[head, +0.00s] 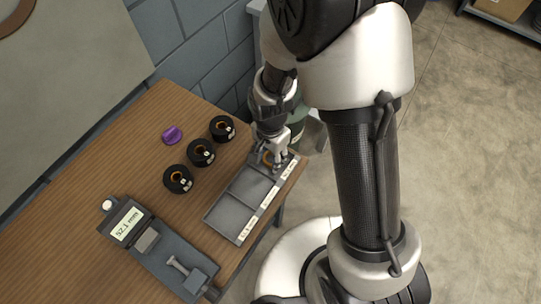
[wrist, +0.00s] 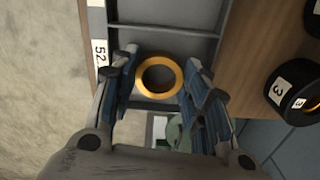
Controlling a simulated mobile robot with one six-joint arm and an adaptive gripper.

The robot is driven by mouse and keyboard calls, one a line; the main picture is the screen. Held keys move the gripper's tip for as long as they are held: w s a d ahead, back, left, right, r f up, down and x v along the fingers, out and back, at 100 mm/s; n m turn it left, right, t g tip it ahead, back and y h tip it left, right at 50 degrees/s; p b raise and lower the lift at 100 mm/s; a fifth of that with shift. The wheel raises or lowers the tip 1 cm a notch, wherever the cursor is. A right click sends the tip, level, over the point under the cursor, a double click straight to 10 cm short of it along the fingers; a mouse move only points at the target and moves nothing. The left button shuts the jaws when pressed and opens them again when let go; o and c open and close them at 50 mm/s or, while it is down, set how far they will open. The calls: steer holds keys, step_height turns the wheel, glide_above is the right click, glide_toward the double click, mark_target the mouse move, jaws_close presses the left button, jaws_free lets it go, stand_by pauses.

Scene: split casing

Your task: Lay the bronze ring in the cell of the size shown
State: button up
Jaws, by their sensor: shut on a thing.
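The bronze ring (wrist: 160,75) is between the two fingers of my gripper (wrist: 161,68), which is shut on it. In the head view, my gripper (head: 271,162) is at the far right end cell of the grey tray (head: 238,215), with the ring (head: 267,158) partly hidden by the fingers. The ring appears over or in that end cell; I cannot tell whether it touches the floor. A label (wrist: 99,52) starting "52" lies beside this cell in the wrist view. The gauge display (head: 126,223) reads about 52.1 mm.
Three black rolls (head: 201,152) with numbered tags stand left of the tray, and a purple object (head: 172,134) lies beyond them. The grey gauge (head: 160,250) stands at the front left. The tray's other cells look empty. A green bin stands behind the table end.

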steer(key=shift+r, duration=0.15)
steer(key=o, duration=0.9)
steer(key=s+d+r+n+t+p, duration=0.1)
steer(key=s+d+r+n+p, duration=0.15)
steer(key=r, duration=1.05)
steer(key=s+d+r+n+t+p, duration=0.15)
steer(key=d+r, duration=0.25)
steer(key=r, duration=0.9)
steer(key=s+d+r+n+t, duration=0.2)
steer(key=s+d+r+n, duration=0.2)
steer(key=s, duration=0.5)
step_height(320, 180, up, 2)
steer(key=shift+s+d+r+n, duration=0.1)
steer(key=shift+s+d+n, duration=0.15)
steer(key=shift+n, duration=0.35)
